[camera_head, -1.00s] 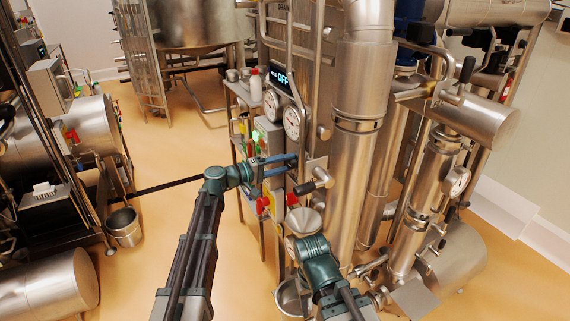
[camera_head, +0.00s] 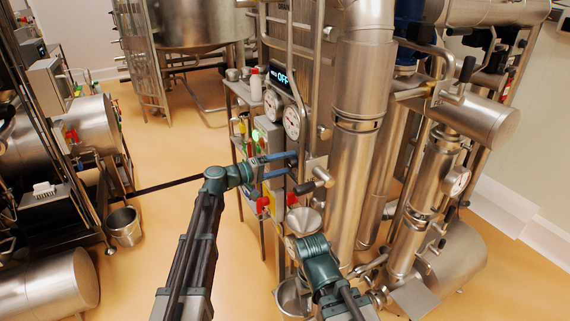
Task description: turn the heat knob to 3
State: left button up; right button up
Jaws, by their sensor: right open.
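The control panel (camera_head: 271,140) is a grey upright box with a lit green button (camera_head: 256,136). A display (camera_head: 281,77) above it reads OFF. My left gripper (camera_head: 294,164) reaches the panel's right side, its two blue fingers apart. A small dark part, perhaps the heat knob, shows at the fingertips; whether they press on it is unclear. No knob scale is readable. My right gripper (camera_head: 298,250) is low at the front, just below the steel funnel (camera_head: 304,221); its fingers are mostly hidden.
Two round white dials (camera_head: 291,122) sit above the panel. Red knobs (camera_head: 292,198) and a black-ended handle (camera_head: 305,187) are close below and right of my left gripper. A thick steel pipe (camera_head: 356,140) stands to the right. The floor at left is open around a bucket (camera_head: 124,226).

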pick_arm(q)
jog(key=v, duration=1.3)
jog(key=shift+a+p, duration=0.35)
jog(key=shift+s, duration=0.15)
jog(key=s+d+f+m+g+y, duration=0.2)
jog(key=s+d+f+g+y, duration=0.35)
jog(key=s+f, duration=0.6)
jog(key=s+a+f+m+g+y, duration=0.1)
jog(key=s+a+f+g+y, duration=0.2)
jog(key=s+a+f+y, duration=0.55)
jog(key=s+d+m+y, duration=0.1)
jog(key=s+d+m, duration=0.1)
jog(key=s+d, duration=0.2)
jog(key=s+d+m+y, duration=0.1)
jog(key=s+d, duration=0.2)
jog(key=d, duration=0.5)
jog(key=shift+s+f+m, duration=0.35)
jog(key=shift+f+m, duration=0.05)
